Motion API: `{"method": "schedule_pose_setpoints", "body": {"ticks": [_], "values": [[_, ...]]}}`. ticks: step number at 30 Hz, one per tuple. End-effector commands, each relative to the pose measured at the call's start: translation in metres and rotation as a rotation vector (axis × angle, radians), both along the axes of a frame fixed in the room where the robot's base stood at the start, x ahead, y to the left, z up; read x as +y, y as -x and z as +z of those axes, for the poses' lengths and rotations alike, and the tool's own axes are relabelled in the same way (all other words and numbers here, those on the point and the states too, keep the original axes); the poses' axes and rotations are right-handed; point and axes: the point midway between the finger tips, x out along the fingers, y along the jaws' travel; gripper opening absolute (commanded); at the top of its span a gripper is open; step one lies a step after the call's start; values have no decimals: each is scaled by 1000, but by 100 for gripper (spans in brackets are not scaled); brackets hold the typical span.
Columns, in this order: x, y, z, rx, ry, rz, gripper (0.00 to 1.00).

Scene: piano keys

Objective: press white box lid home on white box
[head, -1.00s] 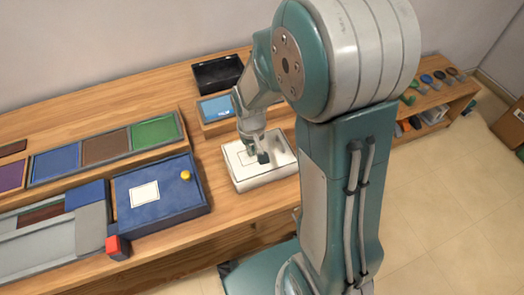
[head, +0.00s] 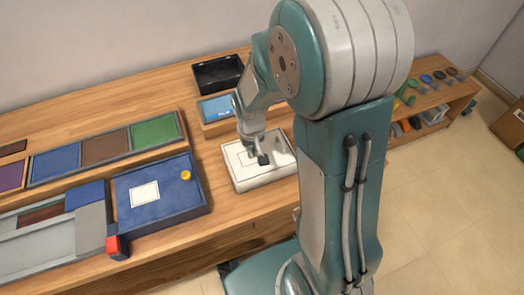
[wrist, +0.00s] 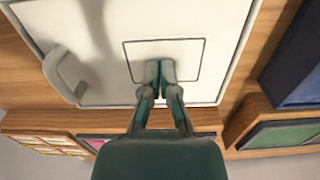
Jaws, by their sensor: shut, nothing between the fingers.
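The white box (head: 262,184) stands on the wooden table in the middle of the head view. Its white lid (head: 246,173) lies on top of it, with a thin dark square outline on its face. In the wrist view the lid (wrist: 190,20) fills the upper part, with a pale raised handle (wrist: 62,72) at its left. My gripper (head: 262,159) is shut and empty. Its fingertips (wrist: 158,66) are over the outlined square, at or very near the lid's surface; I cannot tell if they touch. The seam between lid and box is too small to judge.
A blue panel (head: 165,205) with a yellow knob lies left of the box. A tray with a blue screen (head: 214,109) and a black open bin (head: 217,72) stand behind it. A red block (head: 116,247) sits at the table's front edge. Bare wood surrounds the box.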

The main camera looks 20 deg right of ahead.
Motion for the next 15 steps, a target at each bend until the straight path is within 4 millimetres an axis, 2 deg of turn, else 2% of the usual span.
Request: {"method": "schedule_pose_setpoints", "body": {"ticks": [4, 15], "values": [[0, 0, 3, -1, 0, 0, 0], [0, -1, 29, -2, 0, 0, 0]]}}
